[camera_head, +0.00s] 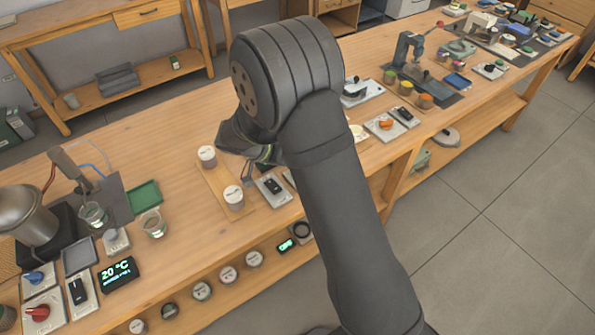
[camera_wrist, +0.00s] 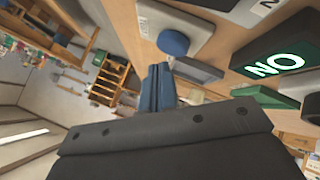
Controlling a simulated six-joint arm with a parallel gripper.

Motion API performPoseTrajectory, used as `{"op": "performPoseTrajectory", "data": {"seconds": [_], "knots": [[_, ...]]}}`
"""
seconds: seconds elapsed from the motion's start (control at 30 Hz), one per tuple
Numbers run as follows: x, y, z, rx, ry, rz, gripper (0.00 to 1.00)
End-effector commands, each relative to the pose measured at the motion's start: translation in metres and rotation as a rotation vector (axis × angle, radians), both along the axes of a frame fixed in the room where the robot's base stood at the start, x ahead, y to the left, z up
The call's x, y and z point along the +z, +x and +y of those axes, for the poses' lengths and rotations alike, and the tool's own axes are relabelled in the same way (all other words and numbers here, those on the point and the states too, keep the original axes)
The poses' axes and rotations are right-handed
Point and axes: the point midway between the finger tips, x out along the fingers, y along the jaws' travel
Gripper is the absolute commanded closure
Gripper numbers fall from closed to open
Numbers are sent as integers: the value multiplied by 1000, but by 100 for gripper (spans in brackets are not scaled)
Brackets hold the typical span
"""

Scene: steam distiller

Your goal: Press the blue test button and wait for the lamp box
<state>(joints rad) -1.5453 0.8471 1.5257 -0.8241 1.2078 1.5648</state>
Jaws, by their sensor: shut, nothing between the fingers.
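A round blue button (camera_wrist: 173,43) on a pale plate (camera_wrist: 185,22) shows at the top of the wrist view. My gripper (camera_wrist: 159,68) is shut and empty, its blue-grey fingertips close to the button in the picture; I cannot tell whether they touch. A dark box (camera_wrist: 247,62) with lit green letters reading "NO", possibly upside down, is right of the button. In the head view my gripper (camera_head: 248,172) hangs over the near bench, partly hidden by my arm. A blue knob (camera_head: 35,276) shows at far left there; I cannot tell whether it is the same button.
A wooden bench (camera_head: 180,266) carries white jars (camera_head: 207,156), a switch plate (camera_head: 271,186), a green tray (camera_head: 144,196) and a dark "20 °C" display (camera_head: 118,273). A metal kettle (camera_head: 28,214) stands at far left. More devices crowd the bench at right.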

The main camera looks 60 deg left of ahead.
Motion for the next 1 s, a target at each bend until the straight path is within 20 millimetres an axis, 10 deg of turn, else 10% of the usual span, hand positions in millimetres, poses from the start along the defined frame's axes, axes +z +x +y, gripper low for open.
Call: {"op": "performPoseTrajectory", "data": {"seconds": [1.0], "knots": [[-13, 0, 0, 0, 0, 0, 100]]}}
